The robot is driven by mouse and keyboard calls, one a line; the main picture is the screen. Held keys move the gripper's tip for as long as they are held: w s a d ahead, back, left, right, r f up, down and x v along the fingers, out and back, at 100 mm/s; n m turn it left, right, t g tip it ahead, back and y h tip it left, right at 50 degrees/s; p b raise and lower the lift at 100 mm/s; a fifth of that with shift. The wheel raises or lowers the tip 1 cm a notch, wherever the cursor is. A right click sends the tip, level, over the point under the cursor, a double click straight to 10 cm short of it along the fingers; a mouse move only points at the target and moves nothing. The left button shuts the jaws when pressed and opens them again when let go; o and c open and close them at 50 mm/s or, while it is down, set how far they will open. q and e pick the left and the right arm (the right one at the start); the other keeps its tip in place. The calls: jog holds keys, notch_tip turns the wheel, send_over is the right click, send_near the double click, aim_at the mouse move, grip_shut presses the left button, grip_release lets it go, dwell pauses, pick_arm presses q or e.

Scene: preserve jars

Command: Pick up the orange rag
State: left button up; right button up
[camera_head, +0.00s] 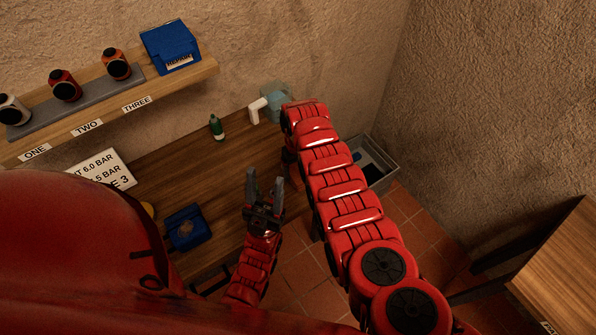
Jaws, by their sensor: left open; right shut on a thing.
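I do not see an orange rag in the head view. My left gripper (265,178) is open and empty, with its two dark fingers spread. It points up in the picture, over the right part of the wooden bench (165,160). My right arm reaches up from the lower right and bends down at its far end. Its gripper is hidden behind the arm, and so is anything it holds.
A shelf holds jars (65,85) on a grey strip and a blue bin (170,47). On the bench are a green bottle (216,127), a sign (101,172), a blue object (187,227) and a pale blue container (276,100). A grey crate (384,150) stands beyond my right arm.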

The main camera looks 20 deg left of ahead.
aim_at(298, 169)
jog(key=shift+w+r, duration=0.1)
jog(key=shift+r, duration=0.35)
notch_tip(298, 169, up, 7)
jog(key=b, duration=0.2)
jog(key=shift+f+b, duration=0.2)
jog(key=shift+b, duration=0.2)
jog(key=shift+r+p, duration=0.3)
jog(key=shift+r, duration=1)
